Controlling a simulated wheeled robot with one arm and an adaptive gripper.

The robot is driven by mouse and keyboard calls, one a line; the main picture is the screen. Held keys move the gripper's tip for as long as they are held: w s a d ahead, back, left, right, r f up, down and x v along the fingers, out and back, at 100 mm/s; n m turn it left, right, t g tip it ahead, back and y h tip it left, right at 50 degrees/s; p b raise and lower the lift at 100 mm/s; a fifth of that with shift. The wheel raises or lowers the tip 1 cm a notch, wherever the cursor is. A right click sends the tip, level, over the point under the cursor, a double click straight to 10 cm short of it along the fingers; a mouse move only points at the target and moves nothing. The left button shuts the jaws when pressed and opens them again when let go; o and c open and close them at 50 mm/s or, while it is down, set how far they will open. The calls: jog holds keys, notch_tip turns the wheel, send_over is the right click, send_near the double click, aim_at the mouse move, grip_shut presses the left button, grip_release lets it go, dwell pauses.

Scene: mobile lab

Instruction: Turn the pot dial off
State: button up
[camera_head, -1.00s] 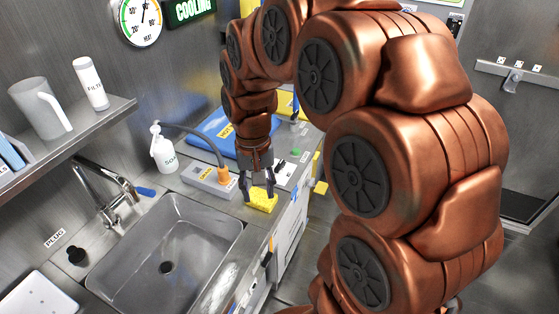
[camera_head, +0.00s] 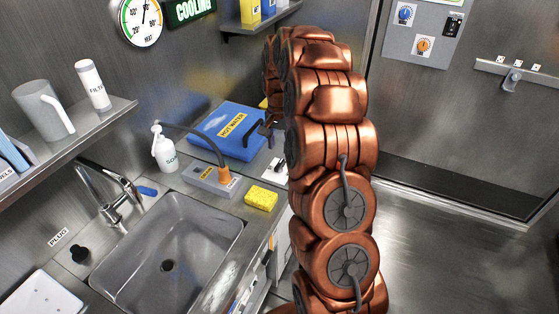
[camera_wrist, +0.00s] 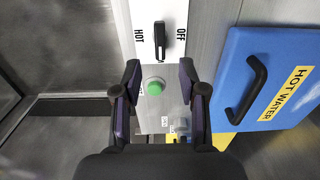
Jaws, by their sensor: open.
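The pot dial (camera_wrist: 160,42) is a black lever knob on a white panel in the wrist view, with HOT printed to its left and OFF to its right. Its lever lies straight between the two words, and I cannot tell which end is its pointer. The white panel (camera_head: 273,171) also shows in the head view, partly hidden by my arm. My gripper (camera_wrist: 160,70) is open and empty, its fingertips just short of the dial in the wrist picture and apart from it. In the head view my arm hides most of the gripper.
A green button (camera_wrist: 154,86) sits below the dial, between the fingers in the picture. A blue HOT WATER lid (camera_wrist: 275,75) with a black handle is on the right. The yellow sponge (camera_head: 261,197) and the sink (camera_head: 200,225) are at the counter's front.

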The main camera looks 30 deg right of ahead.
aim_at(279, 163)
jog(key=shift+w+d+f, duration=0.1)
jog(key=shift+d+f, duration=0.05)
jog(key=shift+f, duration=0.1)
jog(key=shift+f+p, duration=1.25)
jog(key=shift+f, duration=2.45)
grip_shut()
